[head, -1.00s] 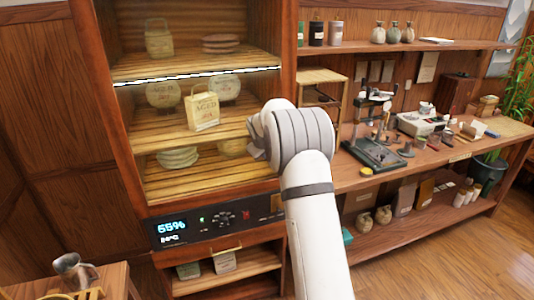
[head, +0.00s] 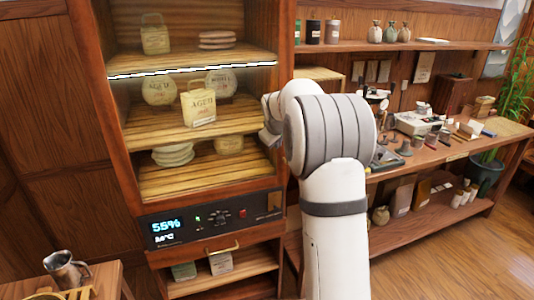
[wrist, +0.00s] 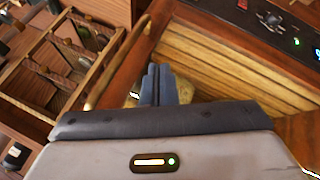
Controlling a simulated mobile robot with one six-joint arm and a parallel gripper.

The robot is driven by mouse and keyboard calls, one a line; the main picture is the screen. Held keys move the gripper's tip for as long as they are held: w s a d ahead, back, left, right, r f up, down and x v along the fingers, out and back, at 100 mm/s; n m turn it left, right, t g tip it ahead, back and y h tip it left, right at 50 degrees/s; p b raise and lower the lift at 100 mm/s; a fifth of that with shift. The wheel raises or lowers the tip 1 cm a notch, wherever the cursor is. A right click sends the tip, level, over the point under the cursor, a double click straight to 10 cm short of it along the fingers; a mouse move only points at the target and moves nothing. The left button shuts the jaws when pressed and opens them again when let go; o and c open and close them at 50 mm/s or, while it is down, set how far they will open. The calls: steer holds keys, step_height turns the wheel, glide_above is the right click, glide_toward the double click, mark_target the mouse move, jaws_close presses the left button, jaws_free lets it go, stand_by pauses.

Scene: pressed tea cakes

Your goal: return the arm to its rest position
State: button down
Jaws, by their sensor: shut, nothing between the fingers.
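My gripper (wrist: 159,84) shows in the wrist view with its two dark fingers together and nothing between them. It points down past the wooden edge of the cabinet, near its lower shelf. In the head view my white and grey arm stands in front of the cabinet's right side; the fingers are hidden there behind the arm. The tea cabinet (head: 115,140) holds a paper tea bag (head: 198,106), round wrapped cakes (head: 159,91) and a stack of pale cakes (head: 173,155) on its shelves.
A control panel (head: 210,219) sits below the shelves, with a brass handle (head: 222,247) under it. A side table with a metal pitcher (head: 64,268) is at lower left. A long counter (head: 450,150) with a scale and tools runs along the right. Floor at lower right is clear.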

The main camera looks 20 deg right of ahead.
steer(key=shift+s+d+r, duration=0.2)
steer(key=shift+s+r, duration=0.1)
steer(key=shift+r, duration=0.15)
steer(key=shift+s+d+r, duration=0.2)
steer(key=shift+s+r, duration=0.1)
steer(key=shift+r, duration=0.15)
steer(key=s+a+f+m+g+y, duration=0.1)
steer(key=s+a, duration=0.4)
steer(key=s, duration=0.8)
steer(key=s+a+f+m+g+y, duration=0.1)
steer(key=s+a, duration=0.5)
steer(key=s, duration=0.8)
steer(key=s+a+f+m+g, duration=0.1)
steer(key=s+a, duration=0.4)
steer(key=s, duration=0.9)
step_height(320, 180, down, 2)
steer(key=shift+a+f+m+y, duration=0.2)
steer(key=shift+m+y, duration=0.2)
steer(key=shift+m, duration=0.4)
